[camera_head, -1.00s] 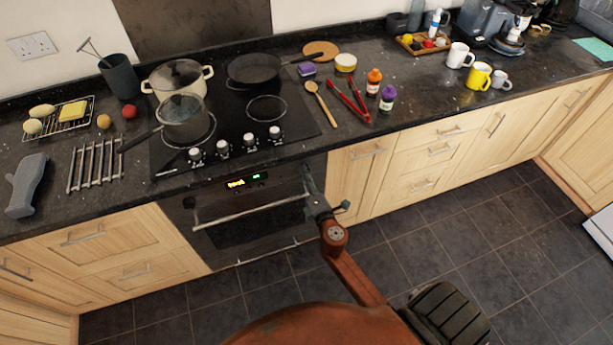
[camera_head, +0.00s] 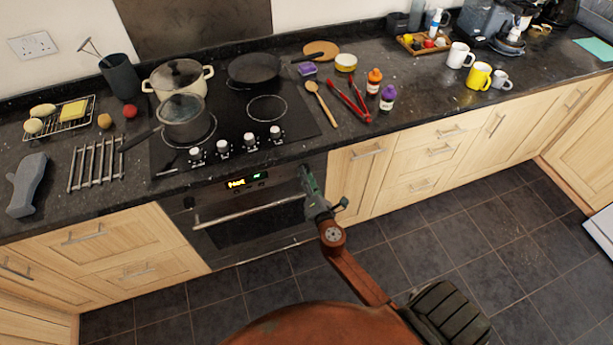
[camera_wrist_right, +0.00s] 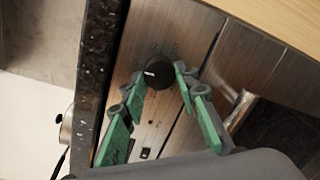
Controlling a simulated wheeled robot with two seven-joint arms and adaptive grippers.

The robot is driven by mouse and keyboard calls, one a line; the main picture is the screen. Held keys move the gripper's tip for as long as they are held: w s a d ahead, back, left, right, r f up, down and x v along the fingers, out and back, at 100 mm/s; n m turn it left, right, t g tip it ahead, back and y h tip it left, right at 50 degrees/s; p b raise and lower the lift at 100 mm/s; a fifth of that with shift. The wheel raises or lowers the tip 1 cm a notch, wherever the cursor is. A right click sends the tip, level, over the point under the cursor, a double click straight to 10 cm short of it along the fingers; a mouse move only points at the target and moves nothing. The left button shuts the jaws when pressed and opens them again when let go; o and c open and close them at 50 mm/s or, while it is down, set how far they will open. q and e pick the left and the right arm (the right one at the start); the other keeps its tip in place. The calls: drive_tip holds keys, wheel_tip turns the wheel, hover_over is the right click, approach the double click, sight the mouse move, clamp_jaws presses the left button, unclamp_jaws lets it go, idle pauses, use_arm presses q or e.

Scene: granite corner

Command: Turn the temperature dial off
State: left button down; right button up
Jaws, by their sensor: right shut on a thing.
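The temperature dial (camera_wrist_right: 158,72) is a round black knob with a white mark on the oven's metal front panel, seen in the right wrist view. My right gripper (camera_wrist_right: 162,80) has its green fingers on either side of the dial and is shut on it. In the head view my right gripper (camera_head: 309,184) is at the right end of the oven front (camera_head: 240,215) and hides the dial. The oven's lit display (camera_head: 248,182) is left of the gripper. My left gripper is not in view.
The oven handle (camera_head: 245,210) runs across the door just below the panel. Several hob knobs (camera_head: 249,138) stand on the hob above. Pots, a pan (camera_head: 254,68), tongs (camera_head: 348,101) and bottles stand on the worktop. The floor in front is clear.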

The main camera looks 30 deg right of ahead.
drive_tip(key=o, duration=1.1)
drive_tip(key=shift+o, duration=0.2)
drive_tip(key=v, duration=1.2)
